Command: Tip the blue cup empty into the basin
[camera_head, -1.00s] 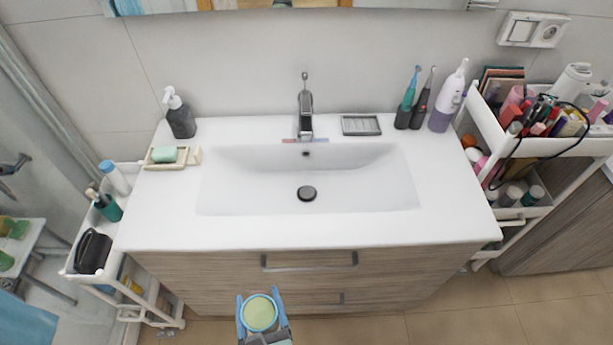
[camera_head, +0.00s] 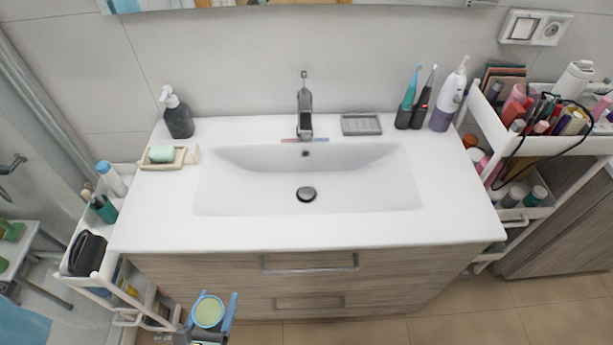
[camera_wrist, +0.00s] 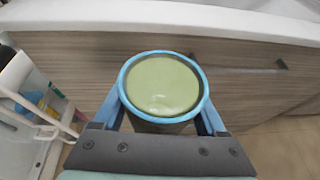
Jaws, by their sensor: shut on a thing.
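My gripper (camera_head: 209,315) is shut on the blue cup (camera_head: 208,311), one finger on each side. The cup is upright, with a blue rim and pale green contents near the top. It also shows in the wrist view (camera_wrist: 161,86) between my blue fingers. My gripper and cup are in front of the vanity's drawers, at the lower left in the head view, outside the basin. The white basin (camera_head: 350,185) is sunk in the countertop, with a dark round drain, and looks empty.
A faucet (camera_head: 305,110) stands behind the basin. A soap dish (camera_head: 180,161) and dark dispenser (camera_head: 179,118) are on the left of the counter, toothbrushes on the right. A white cart (camera_head: 98,280) stands left of the vanity. The counter's front edge is clear.

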